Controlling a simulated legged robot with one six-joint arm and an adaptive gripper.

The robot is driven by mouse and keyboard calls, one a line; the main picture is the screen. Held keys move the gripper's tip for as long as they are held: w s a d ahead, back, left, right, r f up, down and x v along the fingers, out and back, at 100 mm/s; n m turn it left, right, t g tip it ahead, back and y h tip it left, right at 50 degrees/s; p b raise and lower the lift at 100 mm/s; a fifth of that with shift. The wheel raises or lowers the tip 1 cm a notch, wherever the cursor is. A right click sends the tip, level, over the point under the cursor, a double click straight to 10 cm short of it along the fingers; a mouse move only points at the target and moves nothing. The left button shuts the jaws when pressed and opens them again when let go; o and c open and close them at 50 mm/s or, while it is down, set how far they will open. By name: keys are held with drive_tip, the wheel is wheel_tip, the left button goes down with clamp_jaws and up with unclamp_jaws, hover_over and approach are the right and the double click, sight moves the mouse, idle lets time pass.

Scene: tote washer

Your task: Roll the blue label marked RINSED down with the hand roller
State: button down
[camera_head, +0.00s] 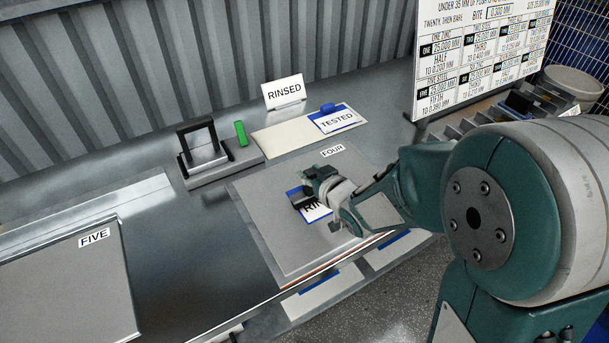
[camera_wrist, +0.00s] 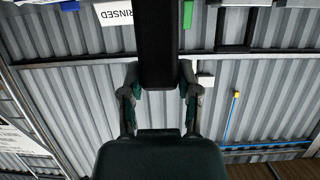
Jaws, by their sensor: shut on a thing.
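The blue-edged label (camera_head: 316,213) lies on the grey panel marked FOUR (camera_head: 262,215); only "RI" and part of the following letter show, as my gripper covers the rest. My gripper (camera_head: 322,186) is low over this label, shut on a dark object that looks like the hand roller (camera_head: 298,194). In the wrist view, my gripper (camera_wrist: 160,80) has its two fingers on either side of a black bar, the roller (camera_wrist: 157,35). Whether the roller touches the label is hidden.
A white RINSED sign (camera_head: 284,92) stands at the back. A TESTED label (camera_head: 335,119) lies on a cream sheet (camera_head: 280,137). A stand with a black frame (camera_head: 197,138) and a green block (camera_head: 241,133) sit behind the panel. Panel FIVE (camera_head: 65,285) is left; bare metal lies between.

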drive_tip(key=shift+w+d, duration=0.55)
drive_tip(key=shift+d, duration=0.2)
drive_tip(key=shift+w+d, duration=0.5)
drive_tip(key=shift+d, duration=0.25)
wheel_tip(320, 180, up, 8)
idle(0.7)
idle(0.3)
